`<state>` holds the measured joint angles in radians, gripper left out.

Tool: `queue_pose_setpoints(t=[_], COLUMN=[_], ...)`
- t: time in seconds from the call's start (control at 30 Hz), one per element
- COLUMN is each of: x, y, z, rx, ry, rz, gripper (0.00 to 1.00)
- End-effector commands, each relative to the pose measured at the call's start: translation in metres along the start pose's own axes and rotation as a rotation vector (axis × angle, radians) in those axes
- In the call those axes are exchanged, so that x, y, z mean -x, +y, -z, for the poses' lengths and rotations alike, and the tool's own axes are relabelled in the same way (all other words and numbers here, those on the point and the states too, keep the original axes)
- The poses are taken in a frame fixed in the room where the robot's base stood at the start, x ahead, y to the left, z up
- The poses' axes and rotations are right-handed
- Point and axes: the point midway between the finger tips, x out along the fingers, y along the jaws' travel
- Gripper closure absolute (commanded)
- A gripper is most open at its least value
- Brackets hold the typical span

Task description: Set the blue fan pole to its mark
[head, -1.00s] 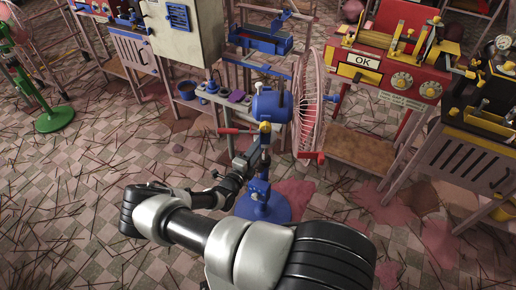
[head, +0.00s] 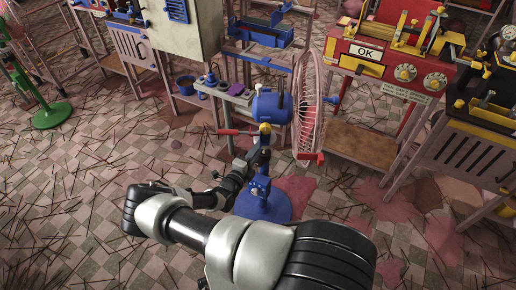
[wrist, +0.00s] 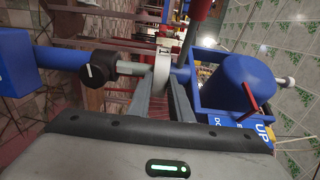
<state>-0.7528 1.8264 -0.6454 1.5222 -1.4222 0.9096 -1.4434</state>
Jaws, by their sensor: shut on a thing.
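The blue fan stands on a round blue base (head: 263,207). Its blue pole (head: 262,175) is upright, with a yellow piece (head: 265,128) at its top. The blue motor (head: 268,106) and pink cage (head: 309,105) are above. My gripper (head: 250,166) is at the pole's left side, below the motor. In the wrist view my gripper (wrist: 163,92) is shut on a pale disc-like knob (wrist: 162,62) on a shaft from the pole. A blue housing (wrist: 246,85) carries an "UP" label and a red pointer. I cannot make out the mark.
A red machine with an OK sign (head: 368,51) stands behind to the right, with a black and yellow machine (head: 480,110) nearer. A bench with a grey top (head: 236,98) is behind the fan. A green stand (head: 52,115) is far left. Sticks litter the floor.

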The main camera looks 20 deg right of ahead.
Motion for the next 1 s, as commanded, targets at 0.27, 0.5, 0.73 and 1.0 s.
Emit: queue_pose_setpoints(t=[0.27,0.5,0.73,1.0], x=[0.0,0.0,0.013,0.072], y=[-0.003,-0.003,-0.004,-0.004], z=[0.0,0.0,-0.001,-0.002], rx=[0.001,0.001,0.001,0.001], ry=[0.0,0.0,-0.002,-0.004], rz=[0.001,0.002,0.001,-0.001], gripper=[0.66,0.62,0.62,0.62])
